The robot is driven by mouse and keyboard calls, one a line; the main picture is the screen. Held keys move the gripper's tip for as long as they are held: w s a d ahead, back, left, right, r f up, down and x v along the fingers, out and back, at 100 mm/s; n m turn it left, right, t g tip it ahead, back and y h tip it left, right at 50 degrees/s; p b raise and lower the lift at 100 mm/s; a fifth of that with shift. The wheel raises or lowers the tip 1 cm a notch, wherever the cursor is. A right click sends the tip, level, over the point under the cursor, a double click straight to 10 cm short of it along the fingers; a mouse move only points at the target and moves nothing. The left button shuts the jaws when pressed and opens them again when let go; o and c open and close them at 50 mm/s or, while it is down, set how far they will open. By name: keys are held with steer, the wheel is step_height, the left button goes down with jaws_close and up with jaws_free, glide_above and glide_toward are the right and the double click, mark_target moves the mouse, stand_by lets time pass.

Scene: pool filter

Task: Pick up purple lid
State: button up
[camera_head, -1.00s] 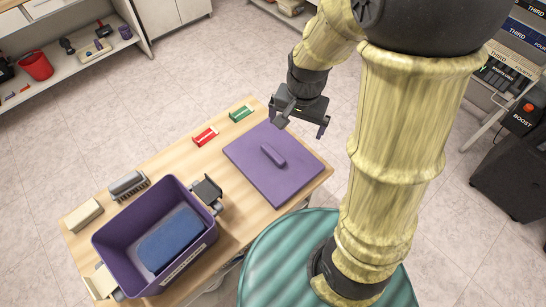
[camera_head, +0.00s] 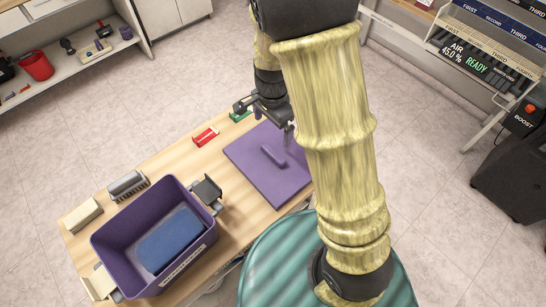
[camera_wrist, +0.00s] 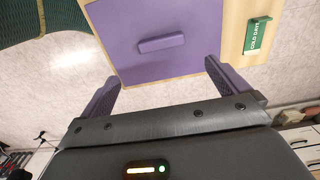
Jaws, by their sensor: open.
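The purple lid (camera_head: 258,173) lies flat on the wooden table, with a raised bar handle (camera_head: 273,155) in its middle. Its right part is hidden behind my arm in the head view. In the wrist view the lid (camera_wrist: 195,25) and its handle (camera_wrist: 161,43) lie beyond my fingertips. My gripper (camera_head: 266,108) is above the far end of the lid, partly hidden by my arm. In the wrist view my gripper (camera_wrist: 162,75) has its two fingers wide apart with nothing between them, and the handle lies ahead of the gap.
A purple bin (camera_head: 112,254) with a blue block (camera_head: 171,239) inside stands at the table's near left. A red tag holder (camera_head: 205,137) and a green one (camera_head: 240,115) sit at the far edge. A brush (camera_head: 127,185) and a pale block (camera_head: 83,215) lie left.

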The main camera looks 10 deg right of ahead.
glide_above(273, 152)
steer(key=f, duration=0.8)
steer(key=shift+s+a+f, duration=0.15)
steer(key=shift+s+f, duration=0.1)
steer(key=shift+s, duration=0.1)
steer(key=shift+f, duration=0.1)
steer(key=shift+w+f, duration=0.2)
steer(key=shift+f, duration=2.3)
steer(key=shift+w, duration=0.1)
steer(key=c, duration=0.9)
steer(key=shift+d+r, duration=0.15)
steer(key=shift+d, duration=0.05)
step_height(273, 152, up, 10)
